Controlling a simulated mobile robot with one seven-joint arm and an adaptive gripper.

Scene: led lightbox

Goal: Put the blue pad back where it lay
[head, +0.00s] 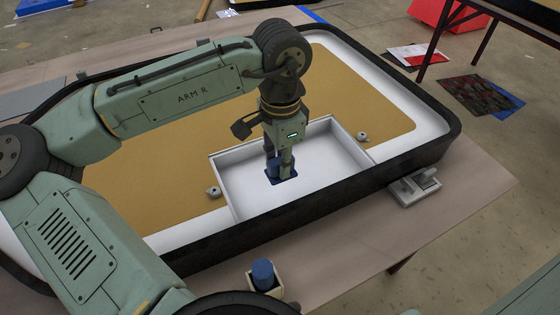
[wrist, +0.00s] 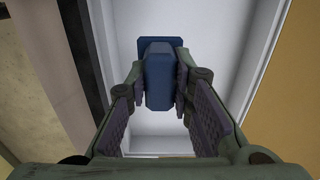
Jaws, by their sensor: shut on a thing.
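My gripper (head: 281,167) points down into a white walled compartment (head: 330,165) in a large black-rimmed tray (head: 300,220). In the wrist view my gripper (wrist: 160,88) is shut on the blue pad (wrist: 158,75), with one finger on each side of its upright block. A flat dark blue square (wrist: 176,43) shows just beyond the block. It also shows low in the compartment in the head view (head: 289,181). I cannot tell whether it is the pad's own base or a separate patch, nor whether the pad touches the floor. The fingers hide part of the pad.
The compartment walls stand close around my gripper. Small metal knobs sit beside it at left (head: 214,192) and right (head: 362,137). A blue cylinder (head: 263,272) stands in a small box on the table in front.

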